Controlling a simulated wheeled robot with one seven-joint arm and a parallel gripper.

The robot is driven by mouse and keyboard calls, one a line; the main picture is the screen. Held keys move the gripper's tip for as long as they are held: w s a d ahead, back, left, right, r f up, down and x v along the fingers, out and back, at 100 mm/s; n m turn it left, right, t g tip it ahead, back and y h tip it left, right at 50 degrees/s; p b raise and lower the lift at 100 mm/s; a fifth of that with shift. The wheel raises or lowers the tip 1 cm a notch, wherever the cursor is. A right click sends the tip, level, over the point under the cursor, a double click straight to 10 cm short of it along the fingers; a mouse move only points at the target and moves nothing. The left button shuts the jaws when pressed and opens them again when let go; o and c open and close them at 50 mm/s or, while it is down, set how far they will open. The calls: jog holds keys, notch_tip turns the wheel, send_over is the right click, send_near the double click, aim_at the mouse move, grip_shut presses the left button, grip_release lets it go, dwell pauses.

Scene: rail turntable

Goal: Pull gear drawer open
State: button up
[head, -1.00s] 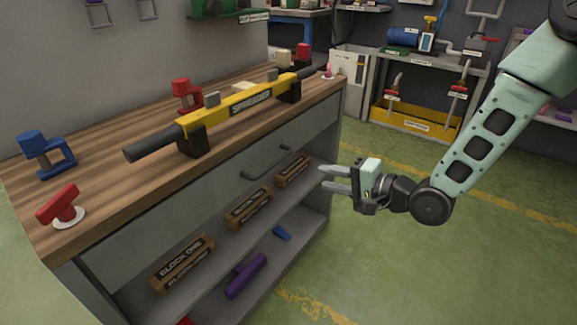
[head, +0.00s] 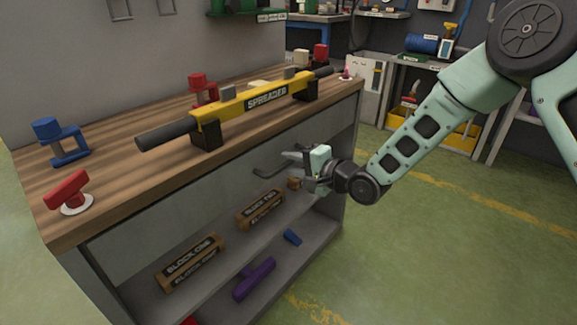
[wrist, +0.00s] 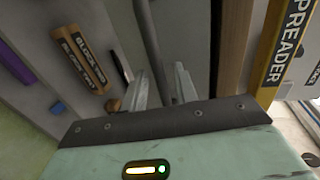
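The grey drawer front (head: 165,222) runs along the bench just under the wooden top and looks closed. Its dark bar handle (head: 268,172) sticks out near the middle. My gripper (head: 287,157) is at the right part of the handle, pointing left toward the drawer, and hides that end. In the wrist view the handle bar (wrist: 148,40) runs down between the two fingers of my gripper (wrist: 160,88). The fingers are apart, with a gap beside the bar; whether either touches it is unclear.
A yellow spreader (head: 245,103) lies on the wooden top (head: 110,155), with blue (head: 62,145) and red (head: 68,190) pieces to its left. Labelled blocks (head: 190,262) and a purple piece (head: 254,279) sit on shelves below. Green floor (head: 430,250) is free at right.

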jog(key=shift+x, duration=0.75)
grip_shut()
jog(key=shift+d, duration=0.1)
